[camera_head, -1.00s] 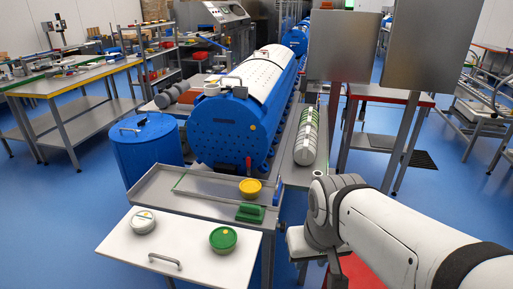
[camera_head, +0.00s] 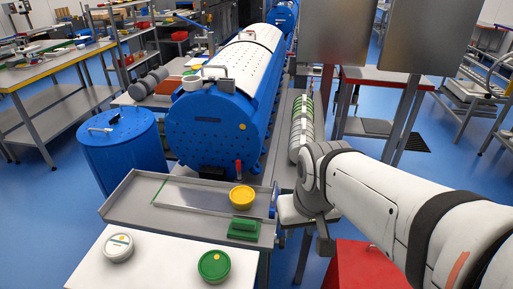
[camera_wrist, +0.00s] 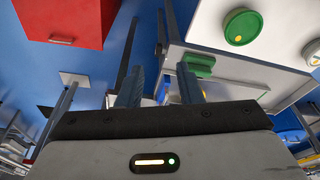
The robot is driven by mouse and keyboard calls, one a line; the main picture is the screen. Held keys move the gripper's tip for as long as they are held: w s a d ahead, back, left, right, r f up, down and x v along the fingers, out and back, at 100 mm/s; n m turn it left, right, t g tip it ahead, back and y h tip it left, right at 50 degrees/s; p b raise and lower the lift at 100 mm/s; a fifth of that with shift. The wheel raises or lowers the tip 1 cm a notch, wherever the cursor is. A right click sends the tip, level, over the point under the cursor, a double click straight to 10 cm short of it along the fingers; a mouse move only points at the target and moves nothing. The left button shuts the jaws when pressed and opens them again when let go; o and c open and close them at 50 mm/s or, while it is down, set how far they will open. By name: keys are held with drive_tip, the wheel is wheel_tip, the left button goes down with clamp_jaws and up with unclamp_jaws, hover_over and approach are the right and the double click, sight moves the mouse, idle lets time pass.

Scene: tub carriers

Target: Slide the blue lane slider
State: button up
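A small upright blue piece (camera_head: 274,199) stands at the right end of the grey tray (camera_head: 128,214); it looks like the blue lane slider, but my wrist partly crowds it and its full shape is unclear. A yellow tub (camera_head: 241,197) and a green block (camera_head: 243,228) sit near it on the tray. My gripper (camera_head: 303,243) hangs just right of the tray's right end, pointing down. In the wrist view my gripper (camera_wrist: 158,84) has its two fingers well apart with nothing clearly held between them. The green block (camera_wrist: 198,65) shows beyond the right finger.
A white board (camera_head: 165,262) in front of the tray carries a white-lidded tub (camera_head: 118,247) and a green-lidded tub (camera_head: 214,265). A red cabinet (camera_head: 362,266) stands below my arm. A large blue drum (camera_head: 208,128) stands behind the tray. Floor shows at the far right.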

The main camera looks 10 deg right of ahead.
drive_tip(key=w+d+m+g+y+p, duration=0.1)
drive_tip(key=w+m, duration=0.1)
drive_tip(key=w, duration=1.3)
drive_tip(key=m+g+y+p, duration=0.1)
drive_tip(key=m, duration=0.1)
approach(275, 188)
drive_tip(key=f, duration=0.2)
drive_tip(key=a+f, duration=0.1)
drive_tip(key=f, duration=0.4)
drive_tip(key=shift+w+a+f+p, duration=0.2)
drive_tip(key=shift+f+p, duration=0.15)
clamp_jaws()
